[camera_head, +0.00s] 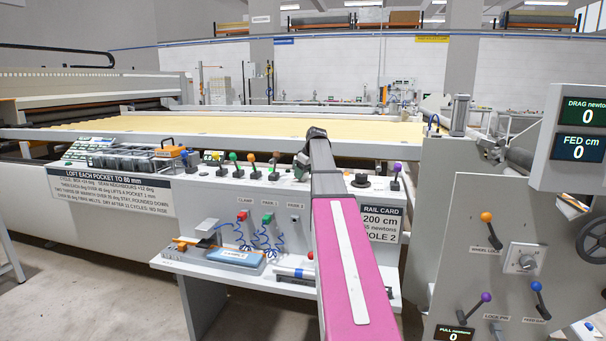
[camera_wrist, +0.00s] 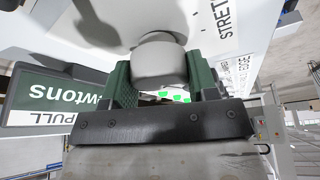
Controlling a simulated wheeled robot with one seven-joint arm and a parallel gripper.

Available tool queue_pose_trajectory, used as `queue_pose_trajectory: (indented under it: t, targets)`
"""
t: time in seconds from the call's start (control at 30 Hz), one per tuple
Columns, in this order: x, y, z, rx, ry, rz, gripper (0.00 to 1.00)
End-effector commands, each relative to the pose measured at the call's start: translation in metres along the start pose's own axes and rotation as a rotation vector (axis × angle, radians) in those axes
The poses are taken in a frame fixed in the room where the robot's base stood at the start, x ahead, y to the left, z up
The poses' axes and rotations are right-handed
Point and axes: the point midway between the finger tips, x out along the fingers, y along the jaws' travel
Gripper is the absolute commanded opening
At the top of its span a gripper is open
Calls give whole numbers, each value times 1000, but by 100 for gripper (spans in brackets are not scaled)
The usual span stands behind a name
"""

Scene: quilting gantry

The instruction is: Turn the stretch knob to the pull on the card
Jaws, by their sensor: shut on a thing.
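In the wrist view, my gripper (camera_wrist: 160,82) has its two green-padded fingers on either side of a round grey knob (camera_wrist: 160,58) and is shut on it. The word STRETCH (camera_wrist: 224,18) is printed beside the knob on a pale panel. A PULL newtons readout (camera_wrist: 62,100) shows upside down at the left; its number is hidden. In the head view, the rail card (camera_head: 384,222) hangs on the console front. It reads 200 cm, a newtons figure partly covered by my arm, and HOLE 2.
A PULL newtons display (camera_head: 454,333) is cut by the bottom edge. A shelf (camera_head: 235,270) with tools stands left of my arm.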

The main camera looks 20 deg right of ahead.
Motion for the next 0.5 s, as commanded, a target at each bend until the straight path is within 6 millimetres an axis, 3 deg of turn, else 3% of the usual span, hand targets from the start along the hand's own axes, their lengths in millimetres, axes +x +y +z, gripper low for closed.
queue_pose_trajectory:
  t: [0.5]
  targets:
    - [0, -1, 0, 380, 1, 159, 30]
